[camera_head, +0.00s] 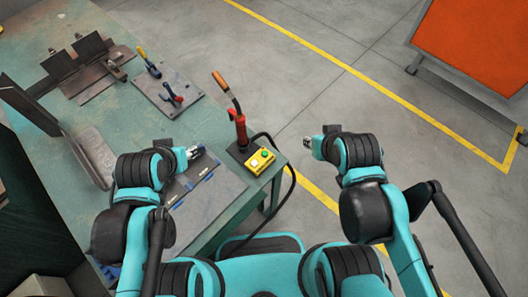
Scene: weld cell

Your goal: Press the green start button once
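The green start button (265,154) is on the top face of a small yellow control box (258,162) near the right corner of the workbench. A pale button sits beside the green one on the same box. My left gripper (199,152) is over the bench, left of the box and apart from it. My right gripper (307,143) is off the bench's right edge, right of the box and apart from it. Both grippers look small here, and I cannot tell whether their fingers are open or shut.
A red holder with an orange-handled tool (239,128) stands just behind the box, with a black cable (285,195) looping off the bench. Clamps on a plate (168,95) and dark fixtures (85,65) occupy the green workbench (140,120). An orange panel (475,40) stands at the right.

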